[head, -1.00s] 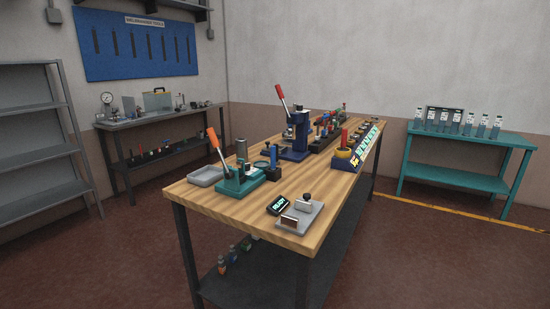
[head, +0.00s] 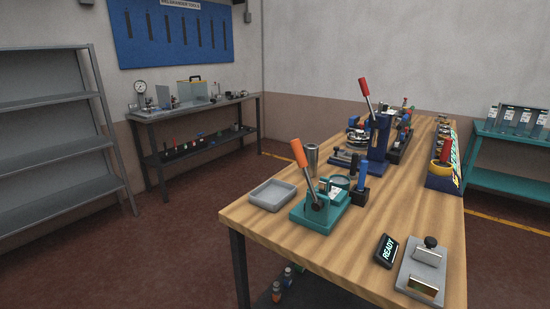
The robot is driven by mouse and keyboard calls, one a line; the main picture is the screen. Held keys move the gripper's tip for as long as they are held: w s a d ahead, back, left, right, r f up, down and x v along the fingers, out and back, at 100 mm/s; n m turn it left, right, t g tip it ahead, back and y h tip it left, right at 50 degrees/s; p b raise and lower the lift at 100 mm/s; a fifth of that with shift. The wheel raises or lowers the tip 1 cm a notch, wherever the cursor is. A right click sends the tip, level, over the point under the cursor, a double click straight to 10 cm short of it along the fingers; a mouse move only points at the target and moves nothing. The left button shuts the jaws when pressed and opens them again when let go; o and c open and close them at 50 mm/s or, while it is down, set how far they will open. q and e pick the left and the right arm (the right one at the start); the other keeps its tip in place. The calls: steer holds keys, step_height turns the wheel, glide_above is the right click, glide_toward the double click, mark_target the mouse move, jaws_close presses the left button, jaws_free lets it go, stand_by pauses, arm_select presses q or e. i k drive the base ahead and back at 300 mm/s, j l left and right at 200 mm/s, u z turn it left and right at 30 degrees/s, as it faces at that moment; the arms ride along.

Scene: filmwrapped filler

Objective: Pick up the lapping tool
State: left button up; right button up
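Neither of my grippers is in view. No object is labelled as the lapping tool, and I cannot tell for sure which it is. A grey plate (head: 424,262) lies at the near right of the wooden workbench (head: 345,255). A metal block with a black knob (head: 429,250) stands on its far part, and a shiny metal block (head: 422,290) sits at its near edge. A small black display reading READY (head: 387,250) lies to the left of the plate. Near the bench's left side stands a green lever press (head: 320,208) with an orange handle.
A grey tray (head: 273,194) lies left of the green press. A blue lever press (head: 379,137) and a yellow-and-blue holder (head: 442,177) stand farther back. Grey shelves (head: 50,148), a side table (head: 195,104) and a teal table (head: 510,184) surround the bench. Floor at left is clear.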

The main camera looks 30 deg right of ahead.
mark_target(352, 174)
steer(key=i+j+u, duration=0.15)
steer(key=i+u, duration=0.2)
steer(key=i, duration=0.4)
steer(key=i+u, duration=0.3)
steer(key=i, duration=0.4)
steer(key=i+z, duration=0.65)
steer(key=i, duration=0.3)
steer(key=i+j+z, duration=0.2)
steer(key=i+z, duration=0.15)
steer(key=i+l+z, duration=0.1)
steer(key=z, duration=0.35)
steer(key=i+z, duration=0.3)
steer(key=z, duration=0.15)
steer(key=i+j+z, duration=0.15)
steer(key=z, duration=0.3)
steer(key=i+j+z, duration=0.15)
steer(key=z, duration=0.3)
steer(key=i+j+z, duration=0.25)
steer(key=z, duration=0.2)
steer(key=i+j+z, duration=0.2)
steer(key=z, duration=0.15)
steer(key=i+j+z, duration=0.45)
steer(key=j+z, duration=0.2)
steer(key=i+j+z, duration=0.15)
steer(key=j+z, duration=0.2)
steer(key=i+j+z, duration=0.1)
steer(key=j+z, duration=0.6)
steer(key=i+j, duration=0.05)
steer(key=j, duration=0.1)
